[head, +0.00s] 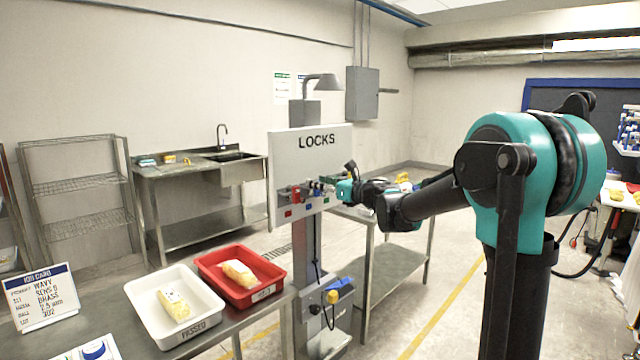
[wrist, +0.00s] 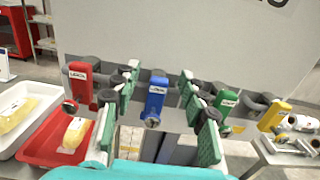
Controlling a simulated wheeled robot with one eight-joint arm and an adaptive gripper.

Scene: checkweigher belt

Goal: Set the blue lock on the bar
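The blue lock (wrist: 155,97) hangs upright at the board marked LOCKS (head: 310,142), in front of a dark peg. My gripper (wrist: 158,118) is open, with one green finger pad on each side of the blue lock and a visible gap on both sides. A red lock (wrist: 80,82) hangs to the left, a green lock (wrist: 226,99) just beyond the right finger, and a yellow lock (wrist: 272,115) farther right. I cannot pick out the bar with certainty.
A white tray (head: 143,296) and a red tray (head: 211,262), each holding a yellow-white pack, stand on the metal table left of the board. A job card (head: 42,297) stands beside them. A steel bench (head: 375,280) is behind my gripper. Neighbouring locks sit close to my fingers.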

